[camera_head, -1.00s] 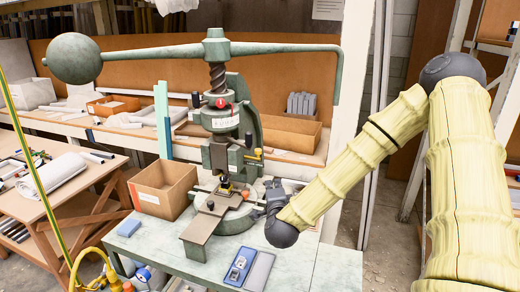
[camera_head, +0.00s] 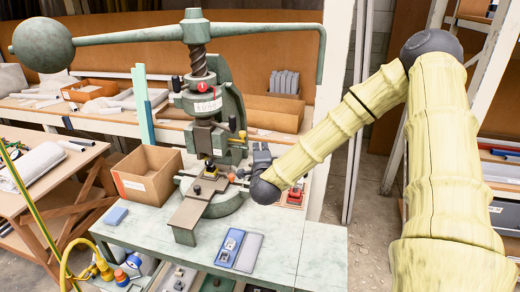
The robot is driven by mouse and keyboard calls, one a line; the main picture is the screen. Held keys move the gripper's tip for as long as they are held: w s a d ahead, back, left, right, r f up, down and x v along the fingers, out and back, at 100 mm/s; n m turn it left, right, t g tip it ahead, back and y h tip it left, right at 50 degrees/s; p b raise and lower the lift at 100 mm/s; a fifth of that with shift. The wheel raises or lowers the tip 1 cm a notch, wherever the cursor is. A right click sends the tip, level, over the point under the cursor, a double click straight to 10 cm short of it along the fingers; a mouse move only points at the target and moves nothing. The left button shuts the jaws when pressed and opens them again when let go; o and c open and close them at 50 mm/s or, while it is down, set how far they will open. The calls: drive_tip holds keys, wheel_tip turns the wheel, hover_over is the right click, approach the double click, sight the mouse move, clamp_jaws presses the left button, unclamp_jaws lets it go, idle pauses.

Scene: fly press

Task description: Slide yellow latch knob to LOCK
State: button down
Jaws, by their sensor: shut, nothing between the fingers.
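The green fly press (camera_head: 203,105) stands on the pale green bench. A small yellow knob (camera_head: 242,134), which looks like the latch knob, sits on the right side of the press frame. Its LOCK marking is too small to read. My gripper (camera_head: 250,165) is dark and shut, with nothing in it. It is just below and right of the yellow knob, close beside the press. I cannot tell whether they touch. The fingertips are small and partly lost against the press.
An open cardboard box (camera_head: 146,174) stands left of the press. A blue block (camera_head: 116,216), a blue tray (camera_head: 231,248) and a grey plate (camera_head: 249,252) lie on the bench front. A red item (camera_head: 295,196) is right of my gripper. The long press lever (camera_head: 262,33) reaches overhead.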

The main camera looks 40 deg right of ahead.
sight(244, 135)
drive_tip(key=w+d+p, duration=0.1)
drive_tip(key=w+p, duration=0.3)
drive_tip(key=w, duration=0.4)
drive_tip(key=shift+w+d+f, duration=0.15)
drive_tip(key=shift+d+f, duration=0.05)
drive_tip(key=shift+d, duration=0.2)
drive_tip(key=shift+w+a, duration=0.1)
drive_tip(key=w+a+b, duration=0.1)
drive_tip(key=w+b, duration=0.1)
drive_tip(key=shift+a+b, duration=0.3)
drive_tip(key=shift+b, duration=0.1)
drive_tip(key=shift+s, duration=0.2)
